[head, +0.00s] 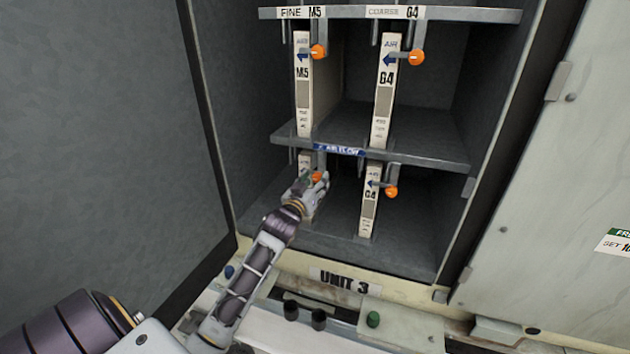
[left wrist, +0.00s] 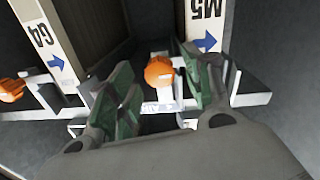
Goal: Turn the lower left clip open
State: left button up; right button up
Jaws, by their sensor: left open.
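The lower left clip is a grey bracket with an orange knob (head: 316,176) under the middle shelf, in front of the lower M5 filter. In the left wrist view the same orange knob (left wrist: 158,70) sits between the green finger pads. My left gripper (head: 313,186) is at this clip and hides part of it and of the filter. Its fingers (left wrist: 160,92) are open, one on each side of the knob, with gaps visible. I cannot tell whether either pad touches the bracket. My right gripper is in neither view.
The lower right clip (head: 391,191) hangs close by at the G4 filter (head: 368,213). Two upper clips (head: 318,52) (head: 416,57) hang under the top shelf. The middle shelf (head: 430,152) edge lies just above the gripper. An open door panel (head: 90,130) stands left.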

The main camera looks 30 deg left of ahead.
pick_arm(q)
jog(key=shift+w, duration=0.2)
jog(key=c, duration=1)
jog(key=shift+c, duration=0.2)
